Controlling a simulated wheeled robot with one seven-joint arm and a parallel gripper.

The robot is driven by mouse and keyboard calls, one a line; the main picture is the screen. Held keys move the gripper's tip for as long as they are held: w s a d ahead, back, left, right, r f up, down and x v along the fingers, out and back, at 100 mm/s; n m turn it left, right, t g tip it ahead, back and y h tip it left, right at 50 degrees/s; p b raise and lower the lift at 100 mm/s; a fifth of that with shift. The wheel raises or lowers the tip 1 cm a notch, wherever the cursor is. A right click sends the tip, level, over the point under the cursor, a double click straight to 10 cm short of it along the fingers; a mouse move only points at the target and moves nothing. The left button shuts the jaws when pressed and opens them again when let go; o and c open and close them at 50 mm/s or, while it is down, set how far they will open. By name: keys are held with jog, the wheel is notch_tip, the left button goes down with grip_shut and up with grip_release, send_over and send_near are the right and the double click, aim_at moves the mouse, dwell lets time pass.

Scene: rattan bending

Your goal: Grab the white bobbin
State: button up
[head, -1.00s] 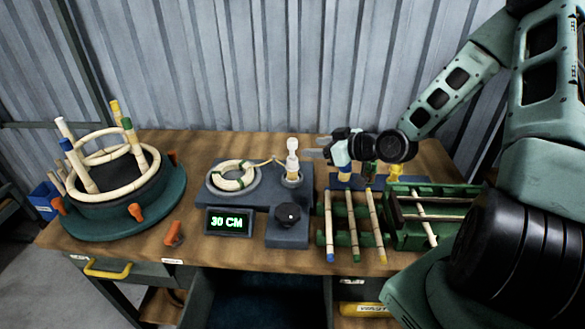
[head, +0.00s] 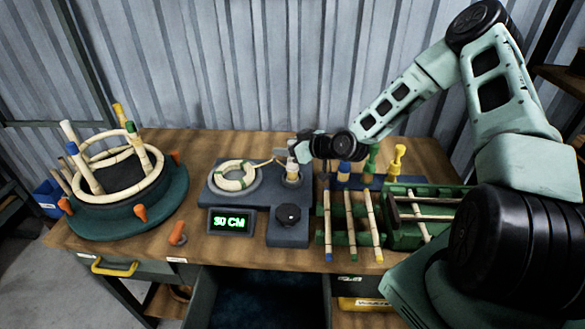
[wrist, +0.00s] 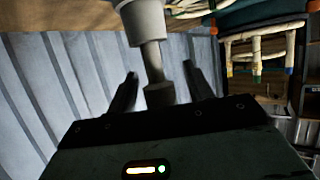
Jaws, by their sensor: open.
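The white bobbin (head: 292,168) stands upright on its peg at the right end of the dark winding stand (head: 262,195). In the head view my gripper (head: 294,150) is at its upper part and hides some of it. In the wrist view, which looks upside down, the bobbin (wrist: 150,52) reaches in between the two fingers of my open gripper (wrist: 158,82). There is a gap on both sides, and the jaws are not closed on it.
A coil of cane (head: 235,175) lies on the stand, with a thread leading toward the bobbin. A 30 CM display (head: 231,221) and a black knob (head: 288,213) are in front.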

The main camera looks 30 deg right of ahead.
grip_shut()
jog(key=shift+r, duration=0.15)
